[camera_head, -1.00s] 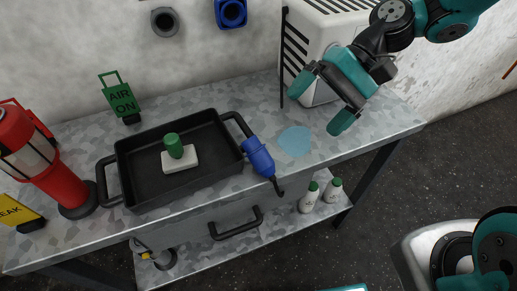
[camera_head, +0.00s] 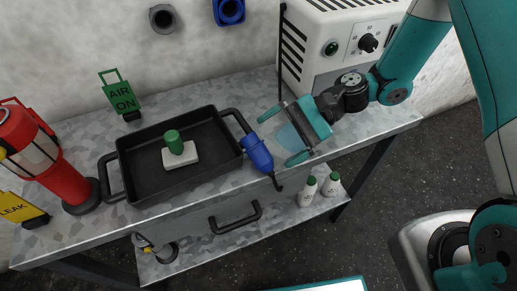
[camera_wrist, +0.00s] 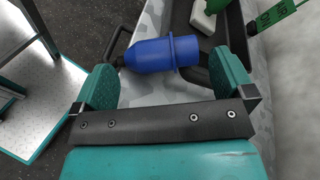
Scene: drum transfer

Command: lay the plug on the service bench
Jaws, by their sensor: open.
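The blue plug (camera_head: 257,153) lies at the front edge of the service bench (camera_head: 225,192), against or over the right handle of the black tray; I cannot tell whether it rests on the handle. Its dark cable end points to the front edge. My gripper (camera_head: 284,136) is open and empty, just right of the plug, with its fingers reaching toward it. In the wrist view the plug (camera_wrist: 150,55) lies crosswise beyond the fingertips (camera_wrist: 165,80), its collar toward the tray. A light-blue patch (camera_head: 288,138) on the bench is partly hidden by my gripper.
The black tray (camera_head: 130,149) holds a white block with a green knob (camera_head: 174,143). A red lantern (camera_head: 62,180), a green AIR ON sign (camera_head: 122,98) and a yellow LEAK sign (camera_head: 20,209) stand left. A white cabinet (camera_head: 318,60) stands behind my gripper. White bottles (camera_head: 308,192) stand on the lower shelf.

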